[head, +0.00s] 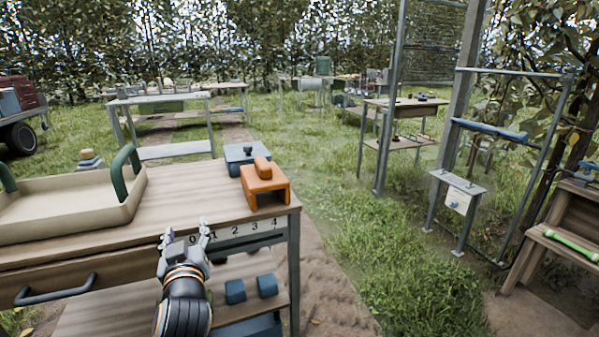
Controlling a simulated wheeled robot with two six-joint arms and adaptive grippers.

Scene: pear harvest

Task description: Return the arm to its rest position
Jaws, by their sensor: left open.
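My left arm rises from the bottom of the head view, and its left gripper (186,233) is open and empty. The gripper is in front of the near edge of a wooden workbench (188,190), beside a numbered scale strip (240,229). An orange block-like tool (265,184) rests on the bench's right corner, apart from the fingers. A blue-grey box with a knob (247,156) stands just behind it. My right gripper does not show.
A beige tray (62,212) with green handles stands on the bench at left. Below are a drawer handle (56,291) and blue blocks (267,285) on a shelf. Grass (370,235) is open to the right, before a metal frame (540,170) and a small stand (455,185).

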